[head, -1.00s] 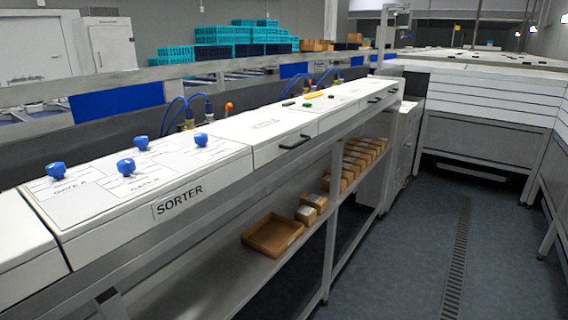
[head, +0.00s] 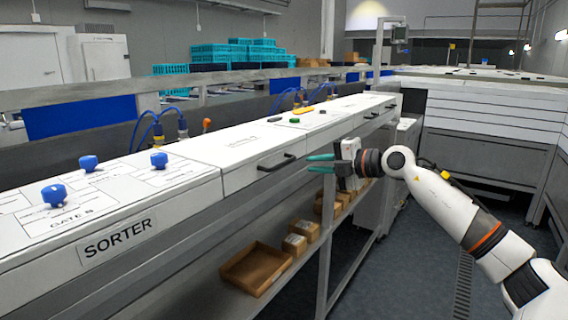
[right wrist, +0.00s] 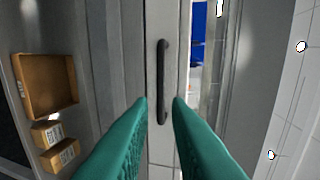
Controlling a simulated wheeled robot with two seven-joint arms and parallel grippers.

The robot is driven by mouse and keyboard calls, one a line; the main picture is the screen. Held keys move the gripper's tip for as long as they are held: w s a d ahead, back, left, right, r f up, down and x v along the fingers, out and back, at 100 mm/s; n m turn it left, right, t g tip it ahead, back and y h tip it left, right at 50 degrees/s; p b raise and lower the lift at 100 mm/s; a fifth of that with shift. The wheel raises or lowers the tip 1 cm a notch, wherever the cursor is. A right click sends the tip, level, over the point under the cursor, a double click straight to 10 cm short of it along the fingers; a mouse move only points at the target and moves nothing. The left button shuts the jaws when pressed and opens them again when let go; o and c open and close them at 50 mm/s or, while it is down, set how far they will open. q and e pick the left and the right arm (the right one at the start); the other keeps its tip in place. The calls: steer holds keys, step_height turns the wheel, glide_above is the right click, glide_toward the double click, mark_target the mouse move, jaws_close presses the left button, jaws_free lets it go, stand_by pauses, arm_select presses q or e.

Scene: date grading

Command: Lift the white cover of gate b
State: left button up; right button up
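A white cover (head: 250,148) with a black bar handle (head: 276,163) on its front is set in the sorter top, right of the SORTER label. It looks closed; its small print is unreadable, so I cannot confirm its gate. My right gripper (head: 310,163) has teal fingers, spread apart and empty, just right of that handle and pointing left. In the right wrist view the black handle (right wrist: 163,80) lies ahead of and between the fingertips (right wrist: 161,102), apparently not held. My left gripper is not in view.
A panel with blue knobs (head: 88,163) and a "GATE B" label is at the left. A second black handle (head: 371,115) is farther along. Below, a shelf holds an open brown box (head: 228,272) and smaller boxes (head: 295,245). The floor to the right is clear.

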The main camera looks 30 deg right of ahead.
mark_target(286, 163)
steer(key=p+x, duration=0.3)
steer(key=x, duration=0.6)
steer(key=shift+w+a+r, duration=0.1)
steer(key=shift+w+a, duration=0.05)
steer(key=shift+w, duration=0.05)
steer(key=shift+w+a, duration=0.15)
steer(key=shift+w, duration=0.3)
jaws_close()
